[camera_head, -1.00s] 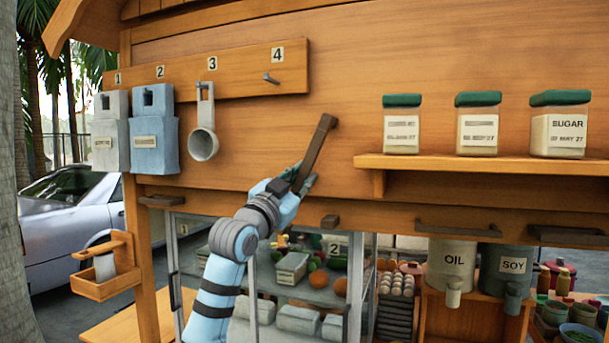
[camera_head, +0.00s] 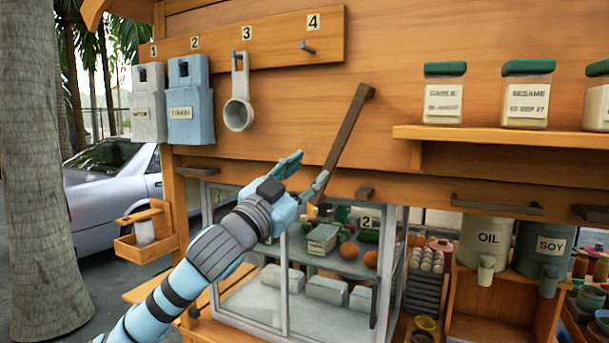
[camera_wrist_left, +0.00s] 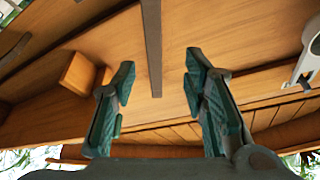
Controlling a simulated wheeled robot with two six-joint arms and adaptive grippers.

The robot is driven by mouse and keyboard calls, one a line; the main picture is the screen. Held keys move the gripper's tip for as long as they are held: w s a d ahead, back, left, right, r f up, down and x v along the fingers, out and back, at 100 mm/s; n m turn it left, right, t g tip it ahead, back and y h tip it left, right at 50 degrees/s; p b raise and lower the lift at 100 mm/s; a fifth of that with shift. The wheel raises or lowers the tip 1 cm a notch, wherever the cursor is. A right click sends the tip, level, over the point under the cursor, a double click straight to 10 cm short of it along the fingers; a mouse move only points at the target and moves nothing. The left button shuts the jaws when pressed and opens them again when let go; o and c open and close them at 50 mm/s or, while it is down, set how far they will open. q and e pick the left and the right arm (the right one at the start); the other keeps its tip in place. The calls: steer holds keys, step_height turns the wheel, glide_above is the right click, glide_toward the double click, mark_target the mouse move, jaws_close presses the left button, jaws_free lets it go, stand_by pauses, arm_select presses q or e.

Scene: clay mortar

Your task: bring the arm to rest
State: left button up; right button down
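My left gripper (camera_head: 311,166) is in front of the wooden stall wall (camera_head: 290,120), with its teal fingers spread apart and nothing between them. A long dark brown bar (camera_head: 348,125) slants down the wall, its lower end close to the right-hand finger in the head view. In the left wrist view the open gripper (camera_wrist_left: 160,60) points at the wall, and the bar (camera_wrist_left: 152,45) lies beyond, between the two fingers. I cannot tell whether a finger touches the bar. My right gripper is not in view.
A numbered rail (camera_head: 270,50) carries two holders and a white ladle (camera_head: 238,105) left of the bar. A shelf (camera_head: 480,136) with labelled jars is at right. Below my gripper are a glass case (camera_head: 285,300), an OIL container (camera_head: 484,245) and a SOY container (camera_head: 540,260).

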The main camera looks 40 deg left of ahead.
arm_select(q)
steer(key=shift+s+d+f, duration=0.2)
steer(key=shift+s+d, duration=0.05)
steer(key=shift+d, duration=0.1)
steer(key=shift+s+a, duration=0.1)
